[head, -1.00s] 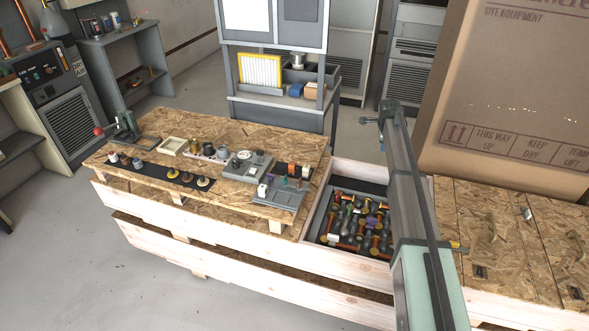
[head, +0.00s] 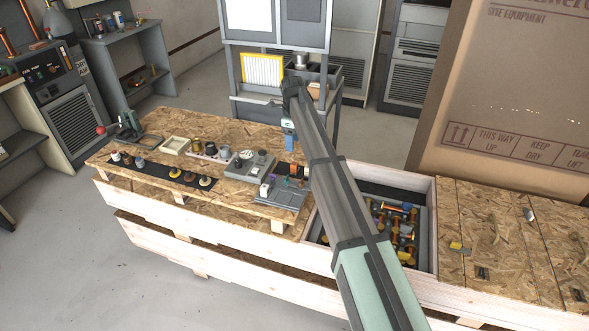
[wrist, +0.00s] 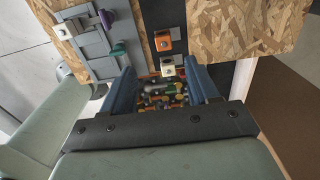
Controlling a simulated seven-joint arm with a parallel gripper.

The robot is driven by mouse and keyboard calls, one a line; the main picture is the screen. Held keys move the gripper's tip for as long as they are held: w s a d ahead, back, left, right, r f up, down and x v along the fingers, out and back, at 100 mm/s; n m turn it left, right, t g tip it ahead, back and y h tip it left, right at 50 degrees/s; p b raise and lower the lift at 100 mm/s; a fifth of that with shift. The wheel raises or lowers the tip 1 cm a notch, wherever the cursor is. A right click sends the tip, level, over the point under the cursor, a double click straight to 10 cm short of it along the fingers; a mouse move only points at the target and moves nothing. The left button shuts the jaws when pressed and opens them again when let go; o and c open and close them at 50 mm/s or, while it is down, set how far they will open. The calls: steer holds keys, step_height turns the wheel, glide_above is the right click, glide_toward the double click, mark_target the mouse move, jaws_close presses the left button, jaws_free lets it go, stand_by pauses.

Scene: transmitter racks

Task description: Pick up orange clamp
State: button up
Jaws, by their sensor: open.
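The likely orange clamp (wrist: 162,42) is a small orange block with a dark hole. It lies on a dark strip ahead of my gripper in the wrist view, beyond the fingertips. An orange piece (head: 301,169), probably the same one, shows at the table's right end in the head view, partly behind my arm. My gripper (wrist: 163,84) is open, with its two blue fingers spread and nothing held between them. In the head view my gripper (head: 290,142) hangs above the right end of the table, mostly hidden by my arm.
A cream block (wrist: 172,68) lies close to the orange one. A grey tray (wrist: 88,50) with green, purple and white pieces is to the left. A crate (head: 428,240) of mixed parts stands right of the table (head: 150,128). A large cardboard box (head: 510,90) is behind.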

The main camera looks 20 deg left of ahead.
mark_target(294, 163)
steer(key=f, duration=1.2)
steer(key=shift+w+f, duration=0.2)
steer(key=shift+w, duration=0.05)
steer(key=shift+c, duration=0.3)
steer(key=c, duration=1)
steer(key=shift+r, duration=0.15)
